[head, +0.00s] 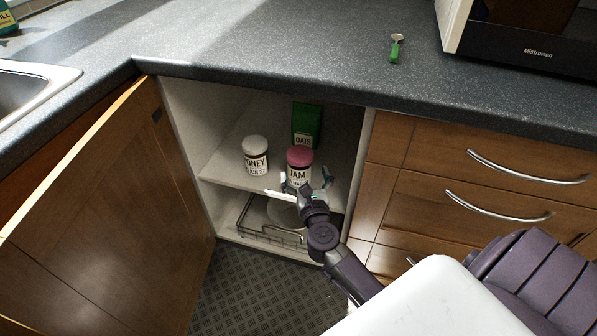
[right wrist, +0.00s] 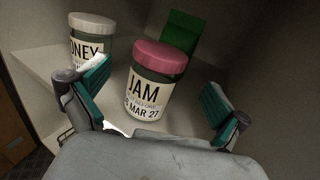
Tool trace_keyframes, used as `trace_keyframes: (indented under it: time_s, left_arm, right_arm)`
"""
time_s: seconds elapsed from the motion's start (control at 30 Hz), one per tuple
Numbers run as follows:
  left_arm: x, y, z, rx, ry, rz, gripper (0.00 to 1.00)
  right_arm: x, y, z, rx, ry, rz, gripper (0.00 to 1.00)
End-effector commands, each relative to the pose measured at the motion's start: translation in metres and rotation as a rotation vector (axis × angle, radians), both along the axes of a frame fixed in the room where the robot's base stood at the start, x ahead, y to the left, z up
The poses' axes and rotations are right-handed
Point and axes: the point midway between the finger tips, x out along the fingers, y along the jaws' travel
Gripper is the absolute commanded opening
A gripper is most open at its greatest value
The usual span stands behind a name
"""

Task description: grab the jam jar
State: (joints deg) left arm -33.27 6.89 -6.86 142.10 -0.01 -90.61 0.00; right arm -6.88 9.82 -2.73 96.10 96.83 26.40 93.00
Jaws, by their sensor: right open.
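The jam jar (head: 299,164) has a dark pink lid and a white label reading JAM. It stands upright on the upper shelf (head: 222,170) inside the open corner cabinet. In the right wrist view the jam jar (right wrist: 150,82) stands ahead, between the two teal-padded fingers. My right gripper (head: 303,184) is open at the front of the jar, with a finger to either side of it. In the right wrist view the right gripper (right wrist: 157,98) shows a gap between each finger and the jar. My left gripper is not in view.
A honey jar (head: 255,156) with a white lid stands just left of the jam. A green oats box (head: 306,124) stands behind it. A wire rack (head: 262,235) is below. The open wooden door (head: 100,215) stands at the left, and the countertop (head: 270,50) overhangs the cabinet.

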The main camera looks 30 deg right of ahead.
Motion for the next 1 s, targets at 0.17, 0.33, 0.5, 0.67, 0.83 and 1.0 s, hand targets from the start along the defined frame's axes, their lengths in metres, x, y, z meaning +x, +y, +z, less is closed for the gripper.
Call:
trace_keyframes:
  time_s: [0.17, 0.33, 0.5, 0.67, 0.83, 1.0]
  left_arm:
    - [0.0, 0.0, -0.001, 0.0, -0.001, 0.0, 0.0]
    - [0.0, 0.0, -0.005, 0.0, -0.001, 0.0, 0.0]
    - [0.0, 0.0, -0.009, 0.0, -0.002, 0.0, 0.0]
    - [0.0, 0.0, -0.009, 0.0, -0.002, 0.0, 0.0]
    - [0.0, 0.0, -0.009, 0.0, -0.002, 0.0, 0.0]
    - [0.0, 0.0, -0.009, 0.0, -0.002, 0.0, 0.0]
  right_arm:
    - [0.013, -0.006, 0.0, -0.001, 0.0, 0.0, 1.0]
    - [0.032, -0.013, -0.001, -0.004, -0.002, 0.0, 1.0]
    - [0.055, -0.022, -0.001, -0.003, -0.001, 0.001, 1.0]
    - [0.061, -0.025, -0.001, -0.002, 0.0, 0.0, 1.0]
    - [0.061, -0.025, -0.001, -0.002, 0.001, 0.0, 1.0]
    - [0.061, -0.025, -0.001, -0.002, 0.001, 0.0, 0.72]
